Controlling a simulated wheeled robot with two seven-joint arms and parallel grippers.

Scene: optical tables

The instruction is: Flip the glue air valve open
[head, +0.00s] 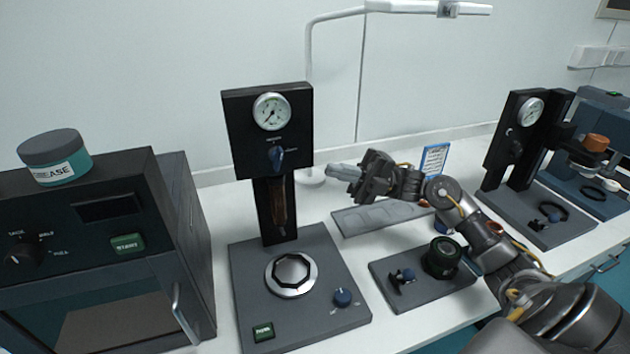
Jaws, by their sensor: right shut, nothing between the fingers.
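The glue station has a black upright panel (235,130) with a round gauge at its top. Below the gauge sits a small dark blue valve lever (277,157), which looks roughly upright; small labels beside it are too small to read. A brownish tube hangs below the panel. My right gripper (336,170) comes in from the right with its fingers shut and empty. In the picture its tips are to the right of the lever and slightly lower, apart from the panel. My left gripper is not in view.
The station's grey base (245,290) carries a round metal fixture, a blue knob and a green button. A dark machine (180,225) with a grease jar (55,158) stands left. A lamp post (309,100) rises behind. A grey fixture plate (425,295) lies under my right arm.

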